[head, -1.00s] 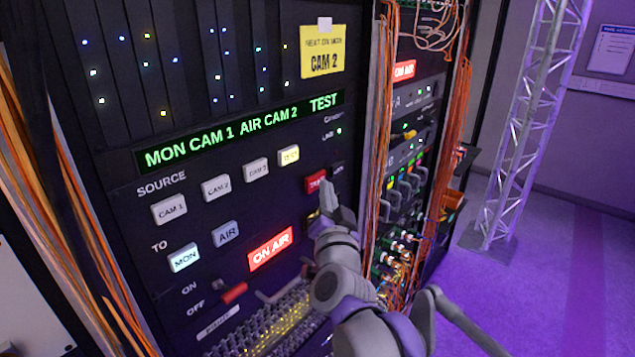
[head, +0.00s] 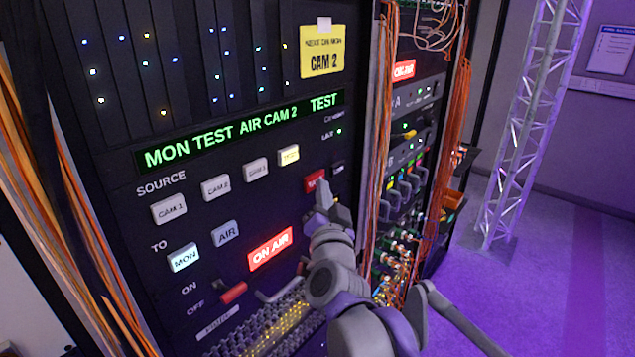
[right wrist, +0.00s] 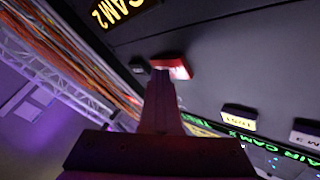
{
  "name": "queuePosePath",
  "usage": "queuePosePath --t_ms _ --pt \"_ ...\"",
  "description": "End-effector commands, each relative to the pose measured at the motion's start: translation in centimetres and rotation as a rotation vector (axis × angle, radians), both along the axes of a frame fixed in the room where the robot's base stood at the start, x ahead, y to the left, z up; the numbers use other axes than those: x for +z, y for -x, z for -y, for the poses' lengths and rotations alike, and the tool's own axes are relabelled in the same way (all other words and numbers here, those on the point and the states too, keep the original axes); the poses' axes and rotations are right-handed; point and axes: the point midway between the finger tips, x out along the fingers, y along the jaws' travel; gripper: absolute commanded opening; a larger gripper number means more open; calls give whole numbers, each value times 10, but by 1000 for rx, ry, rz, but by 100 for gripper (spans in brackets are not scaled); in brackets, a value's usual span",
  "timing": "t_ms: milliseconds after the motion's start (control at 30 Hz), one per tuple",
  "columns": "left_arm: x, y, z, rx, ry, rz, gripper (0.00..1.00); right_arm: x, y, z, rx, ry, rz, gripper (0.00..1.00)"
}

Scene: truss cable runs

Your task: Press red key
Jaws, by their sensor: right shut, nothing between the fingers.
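The red key (head: 312,181) is on the dark rack panel, right of the lit yellowish TEST key (head: 289,155). My right gripper (head: 322,190) is shut and empty, with its fingertips at the red key, covering part of it. In the right wrist view the narrow fingertips (right wrist: 160,78) overlap the lower edge of the red key (right wrist: 176,66). They look touching or very close; I cannot tell how deep the key sits. The green display (head: 240,130) reads MON TEST, AIR CAM 2, TEST. My left gripper is not in view.
Source keys, the lit MON key (head: 184,257), the AIR key (head: 226,233) and a red switch lever (head: 233,292) lie left of the gripper. Orange cable bundles (head: 383,150) hang close on the right. Open floor lies farther right, by a truss (head: 530,120).

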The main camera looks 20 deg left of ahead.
Motion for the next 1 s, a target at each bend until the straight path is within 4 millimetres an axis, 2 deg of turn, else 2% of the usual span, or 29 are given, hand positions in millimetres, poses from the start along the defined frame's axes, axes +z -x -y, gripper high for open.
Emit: queuePosePath --t_ms 200,500,867,1000 --pt "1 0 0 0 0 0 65 0 1 2 1 0 -1 0" --pt "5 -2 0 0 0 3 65 0 6 15 0 1 0 0" --pt "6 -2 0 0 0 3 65 0 6 18 0 1 0 0" --pt "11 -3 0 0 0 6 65 1 10 29 -2 0 1 0"
